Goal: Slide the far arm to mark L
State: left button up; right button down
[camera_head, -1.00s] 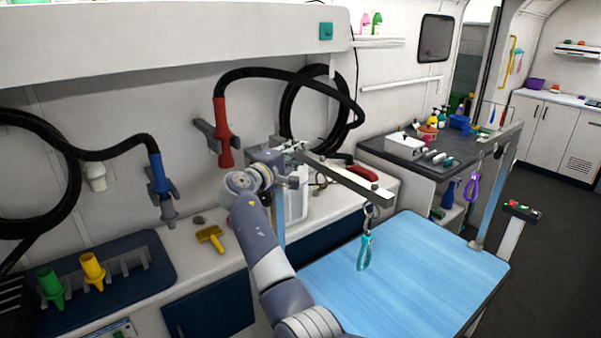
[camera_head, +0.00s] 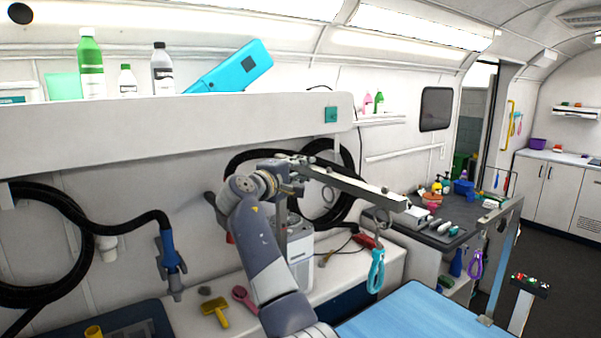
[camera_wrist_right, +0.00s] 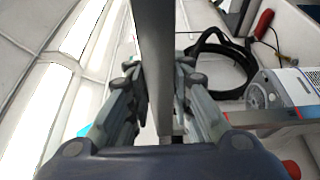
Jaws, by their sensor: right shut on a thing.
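The far arm (camera_head: 355,188), a long grey bar, reaches out to the right, high over the blue table. A teal loop (camera_head: 376,270) hangs from its outer end. My right gripper (camera_head: 290,178) is shut on the bar near its inner end. In the right wrist view the grey bar (camera_wrist_right: 156,60) runs between the two fingers (camera_wrist_right: 163,105). The post under the bar's inner end is largely hidden behind my right arm. I cannot make out a mark L in either view. My left gripper is not in view.
A second post (camera_head: 503,260) stands at the table's right side, with a purple loop (camera_head: 475,264) near it. The blue table (camera_head: 410,312) is bare where it shows. A white overhead cabinet (camera_head: 180,125) carries bottles. A black hose (camera_head: 340,160) hangs behind the bar.

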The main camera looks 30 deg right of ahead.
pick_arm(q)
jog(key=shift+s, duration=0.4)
pick_arm(e)
jog(key=shift+s+d+r, duration=0.1)
jog(key=shift+d+r, duration=0.05)
jog(key=shift+r, duration=0.45)
jog(key=c, duration=1.6)
grip_release()
jog(key=shift+c, duration=0.2)
jog(key=shift+o, duration=1.1)
jog(key=shift+d+f, duration=0.25)
jog(key=shift+f, duration=0.1)
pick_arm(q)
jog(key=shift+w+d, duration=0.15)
pick_arm(e)
jog(key=v, duration=1.2)
jog(key=shift+d, duration=0.1)
